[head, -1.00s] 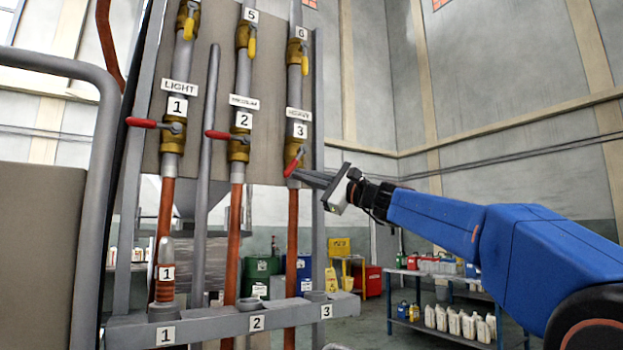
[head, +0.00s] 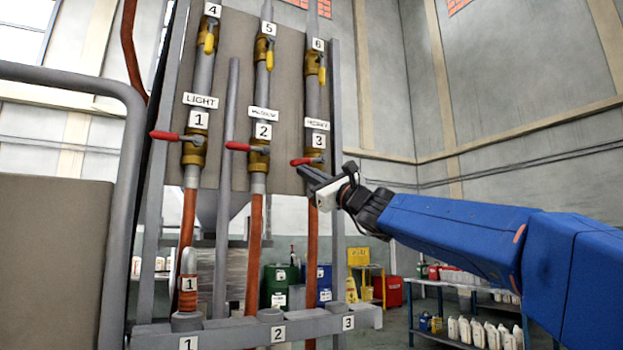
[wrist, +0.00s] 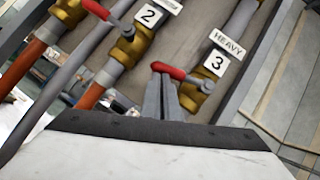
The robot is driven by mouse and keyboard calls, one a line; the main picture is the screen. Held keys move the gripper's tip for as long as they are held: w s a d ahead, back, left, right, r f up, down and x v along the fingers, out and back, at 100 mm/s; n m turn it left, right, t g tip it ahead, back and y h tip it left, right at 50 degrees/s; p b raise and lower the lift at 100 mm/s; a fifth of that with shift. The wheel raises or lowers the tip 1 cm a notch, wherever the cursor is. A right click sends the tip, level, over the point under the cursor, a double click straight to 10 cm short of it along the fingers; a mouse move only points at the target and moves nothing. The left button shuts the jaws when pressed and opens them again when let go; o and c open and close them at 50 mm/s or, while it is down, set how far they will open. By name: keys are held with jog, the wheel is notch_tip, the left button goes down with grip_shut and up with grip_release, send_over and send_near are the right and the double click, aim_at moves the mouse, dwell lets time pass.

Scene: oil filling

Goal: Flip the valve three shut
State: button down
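Valve three's red handle (head: 303,161) lies about level and points left from its brass body, beside the label 3 plate (head: 319,141). It also shows in the wrist view (wrist: 168,70), just beyond my fingertips. My gripper (head: 305,175) is just below the handle in the head view. Its two grey fingers lie close together (wrist: 160,85) and look shut, with nothing seen between them. The fingertips are very near the handle; I cannot tell if they touch it.
Valve one's red handle (head: 168,136) and valve two's red handle (head: 238,146) also point left, about level. Yellow-handled valves are above. A grey rail with numbered sockets (head: 225,331) runs below the pipes. Open room lies right of the panel.

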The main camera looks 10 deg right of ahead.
jog(key=shift+s+a+r, duration=0.15)
jog(key=shift+a+r, duration=0.4)
jog(key=shift+r, duration=0.35)
jog(key=shift+r+y, duration=0.15)
jog(key=shift+y, duration=0.15)
